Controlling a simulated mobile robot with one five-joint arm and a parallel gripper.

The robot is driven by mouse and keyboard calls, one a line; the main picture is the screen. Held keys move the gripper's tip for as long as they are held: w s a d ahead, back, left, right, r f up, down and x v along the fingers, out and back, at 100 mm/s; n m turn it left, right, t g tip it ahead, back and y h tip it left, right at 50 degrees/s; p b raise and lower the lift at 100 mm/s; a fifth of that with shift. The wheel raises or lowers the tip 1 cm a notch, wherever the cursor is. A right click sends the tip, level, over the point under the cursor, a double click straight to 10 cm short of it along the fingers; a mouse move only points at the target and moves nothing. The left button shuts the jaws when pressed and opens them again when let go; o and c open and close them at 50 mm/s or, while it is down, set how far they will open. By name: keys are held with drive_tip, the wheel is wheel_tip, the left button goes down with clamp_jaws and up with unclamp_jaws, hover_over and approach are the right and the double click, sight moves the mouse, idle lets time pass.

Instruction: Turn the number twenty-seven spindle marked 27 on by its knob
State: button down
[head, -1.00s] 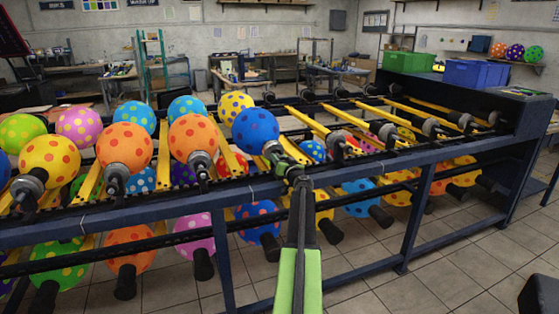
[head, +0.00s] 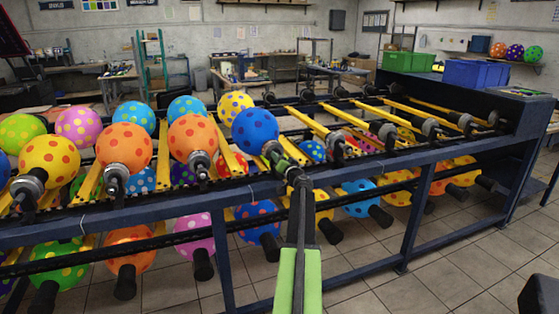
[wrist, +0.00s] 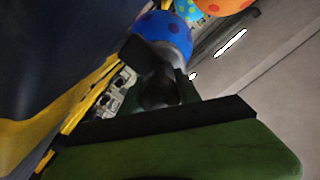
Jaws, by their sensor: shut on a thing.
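My gripper (head: 283,162) is at the end of my green arm, at the near side of the rack in the head view. It is shut on the dark knob at the near end of the spindle that holds a blue balloon with dark dots (head: 255,131). In the wrist view the dark knob (wrist: 159,92) sits at my gripper (wrist: 160,103), with the blue balloon (wrist: 165,32) just beyond it. In the head view my fingers mostly hide the knob. I cannot read a number 27 on this spindle.
The rack's dark blue front rail (head: 350,170) runs under my arm. Orange dotted balloons (head: 193,139) on spindles stand to the left. Bare spindles with yellow bars (head: 355,125) lie to the right. More balloons hang on a lower row. The tiled floor (head: 440,260) in front is clear.

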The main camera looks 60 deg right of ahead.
drive_tip(key=c, duration=0.9)
unclamp_jaws()
drive_tip(key=shift+o, duration=0.2)
drive_tip(key=v, duration=1.7)
drive_tip(key=shift+a, duration=0.15)
drive_tip(key=shift+s+a, duration=0.1)
